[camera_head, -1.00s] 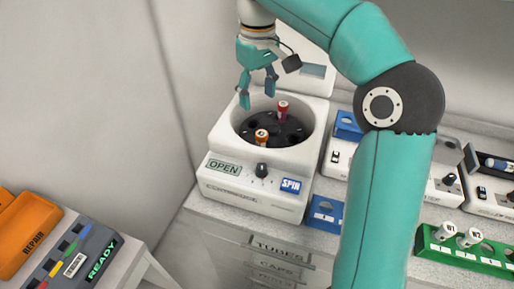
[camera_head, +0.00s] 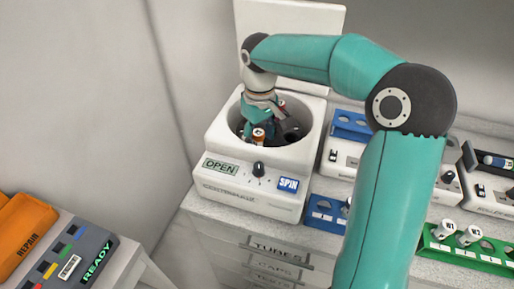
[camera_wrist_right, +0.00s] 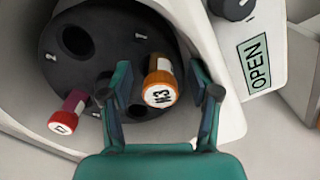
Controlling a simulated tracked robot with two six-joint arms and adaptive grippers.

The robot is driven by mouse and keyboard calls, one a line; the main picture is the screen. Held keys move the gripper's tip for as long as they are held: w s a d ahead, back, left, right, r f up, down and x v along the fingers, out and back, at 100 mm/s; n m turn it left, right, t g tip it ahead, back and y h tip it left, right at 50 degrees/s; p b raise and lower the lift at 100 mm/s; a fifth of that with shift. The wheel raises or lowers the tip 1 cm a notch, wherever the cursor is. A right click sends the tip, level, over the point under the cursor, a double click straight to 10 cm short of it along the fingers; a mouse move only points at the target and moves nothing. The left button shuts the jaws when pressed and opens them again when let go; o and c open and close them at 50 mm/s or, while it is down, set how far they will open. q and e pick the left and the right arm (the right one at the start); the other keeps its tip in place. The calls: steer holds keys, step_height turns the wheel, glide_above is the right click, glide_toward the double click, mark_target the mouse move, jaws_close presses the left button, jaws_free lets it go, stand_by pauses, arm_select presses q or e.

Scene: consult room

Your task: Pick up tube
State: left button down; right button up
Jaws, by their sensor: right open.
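My right gripper (camera_head: 258,130) is inside the bowl of the white centrifuge (camera_head: 247,198). Its fingers are open on either side of the orange-capped tube (camera_head: 259,135), which stands upright in the dark rotor. The right wrist view shows this tube (camera_wrist_right: 160,85), marked K3, between the open fingers (camera_wrist_right: 163,95), with a gap to each finger visible. My left gripper is not in view.
The centrifuge lid stands open behind the bowl. A blue rack (camera_head: 325,217) and a green rack (camera_head: 462,254) with white-capped tubes are at right. An orange REPAIR bin (camera_head: 22,232) and a grey READY tray (camera_head: 92,285) are at lower left.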

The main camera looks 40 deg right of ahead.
steer(key=shift+f, duration=0.1)
steer(key=shift+c, duration=0.3)
steer(key=c, duration=1)
